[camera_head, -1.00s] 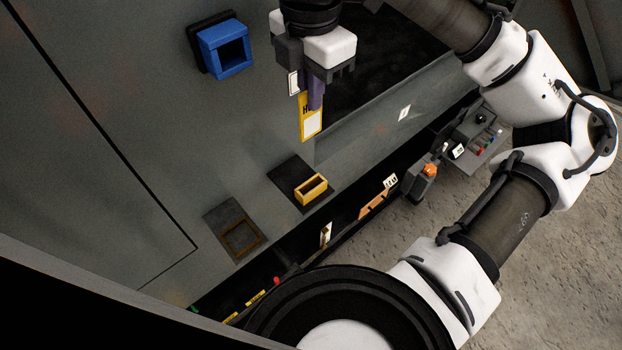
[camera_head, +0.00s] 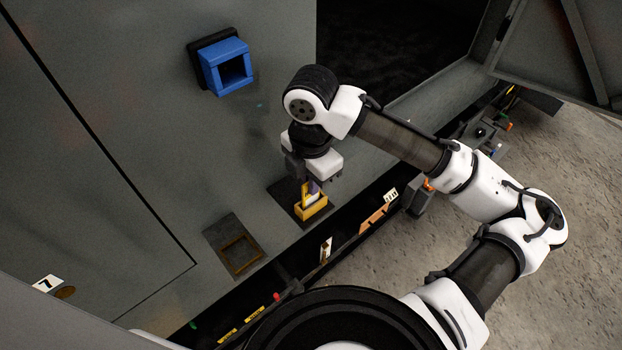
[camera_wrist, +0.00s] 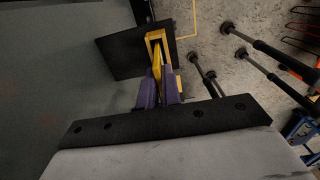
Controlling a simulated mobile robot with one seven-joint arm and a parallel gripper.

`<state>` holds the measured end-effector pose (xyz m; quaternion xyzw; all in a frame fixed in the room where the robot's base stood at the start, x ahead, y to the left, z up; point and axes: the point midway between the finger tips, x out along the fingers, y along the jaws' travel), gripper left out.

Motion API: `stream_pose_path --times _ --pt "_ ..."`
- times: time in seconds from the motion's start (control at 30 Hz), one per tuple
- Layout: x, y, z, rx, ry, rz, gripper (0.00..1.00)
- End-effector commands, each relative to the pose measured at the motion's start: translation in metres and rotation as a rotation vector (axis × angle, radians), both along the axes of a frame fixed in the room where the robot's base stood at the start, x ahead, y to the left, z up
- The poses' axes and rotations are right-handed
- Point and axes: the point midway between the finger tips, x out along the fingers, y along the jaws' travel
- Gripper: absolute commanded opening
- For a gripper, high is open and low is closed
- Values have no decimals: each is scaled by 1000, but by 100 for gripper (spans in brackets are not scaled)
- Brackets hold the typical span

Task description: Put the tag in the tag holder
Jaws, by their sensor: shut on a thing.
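The tag (camera_head: 306,193), yellow and white, is held between the purple fingers of my gripper (camera_head: 314,186). The tag holder is a yellow open-topped frame (camera_head: 314,211) on a black plate on the grey panel. My gripper is right above it, and the tag's lower end is at the holder's opening. How deep the tag sits is hidden. In the wrist view the tag (camera_wrist: 157,66) runs from the purple fingers (camera_wrist: 159,90) up to the yellow holder (camera_wrist: 155,36).
A blue square frame (camera_head: 229,67) juts from the panel above left. A brown square frame (camera_head: 239,254) on a dark plate is at lower left. A dark opening (camera_head: 395,45) lies behind my arm. The concrete floor (camera_head: 400,275) is at the right.

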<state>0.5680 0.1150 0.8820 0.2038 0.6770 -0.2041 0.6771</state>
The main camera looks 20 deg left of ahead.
Motion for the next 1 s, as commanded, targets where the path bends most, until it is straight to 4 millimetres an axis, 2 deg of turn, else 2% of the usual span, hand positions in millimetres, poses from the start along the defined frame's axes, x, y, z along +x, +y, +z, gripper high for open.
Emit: stream_pose_path --times 0.37,0.4,0.57,0.83,1.0 --pt "0 0 -6 0 0 1 0" --pt "0 0 -6 0 0 1 7" --pt "0 0 -5 0 0 1 27" --pt "0 0 -4 0 0 0 27" --pt "1 1 9 1 -3 0 27"
